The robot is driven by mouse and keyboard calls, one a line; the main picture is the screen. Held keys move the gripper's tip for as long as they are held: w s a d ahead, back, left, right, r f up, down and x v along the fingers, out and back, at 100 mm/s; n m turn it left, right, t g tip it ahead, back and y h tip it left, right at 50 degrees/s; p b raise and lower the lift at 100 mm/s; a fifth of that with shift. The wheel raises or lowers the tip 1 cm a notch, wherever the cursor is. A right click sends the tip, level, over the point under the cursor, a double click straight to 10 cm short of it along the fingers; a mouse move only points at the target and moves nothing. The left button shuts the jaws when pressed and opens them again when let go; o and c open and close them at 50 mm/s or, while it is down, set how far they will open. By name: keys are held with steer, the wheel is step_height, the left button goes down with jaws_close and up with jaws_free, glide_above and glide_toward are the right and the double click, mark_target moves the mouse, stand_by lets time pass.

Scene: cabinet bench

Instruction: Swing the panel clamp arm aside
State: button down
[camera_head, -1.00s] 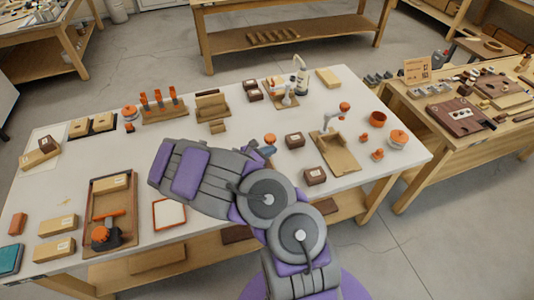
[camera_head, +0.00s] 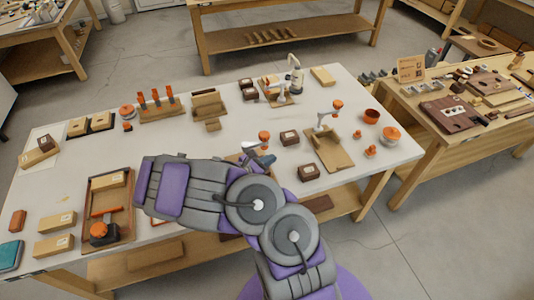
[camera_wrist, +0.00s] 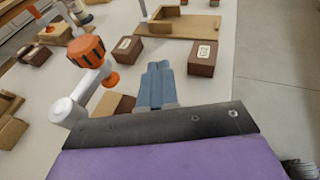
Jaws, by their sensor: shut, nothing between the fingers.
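A white clamp arm with an orange knob (camera_wrist: 86,51) stands at the left in the wrist view. Its white pivot (camera_wrist: 68,112) is beside a wooden block. The knob also shows in the head view (camera_head: 264,137), just above my gripper (camera_head: 262,159). In the wrist view my gripper (camera_wrist: 155,68) has its blue-grey fingers together and empty, to the right of the clamp arm and apart from it. Another white clamp with an orange knob (camera_head: 337,104) stands at a wooden panel (camera_head: 334,153) farther right. No label shows which is the panel clamp.
Two dark labelled boxes (camera_wrist: 127,50) (camera_wrist: 202,58) stand beyond my fingers. A brown tray (camera_head: 126,229) is at the left. Bare white bench top lies between the dark boxes.

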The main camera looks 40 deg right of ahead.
steer(key=s+a+r+p, duration=0.1)
steer(key=s+a+r, duration=0.1)
steer(key=s, duration=0.4)
steer(key=shift+s+a, duration=0.25)
steer(key=shift+a, duration=0.15)
steer(key=shift+r, duration=0.15)
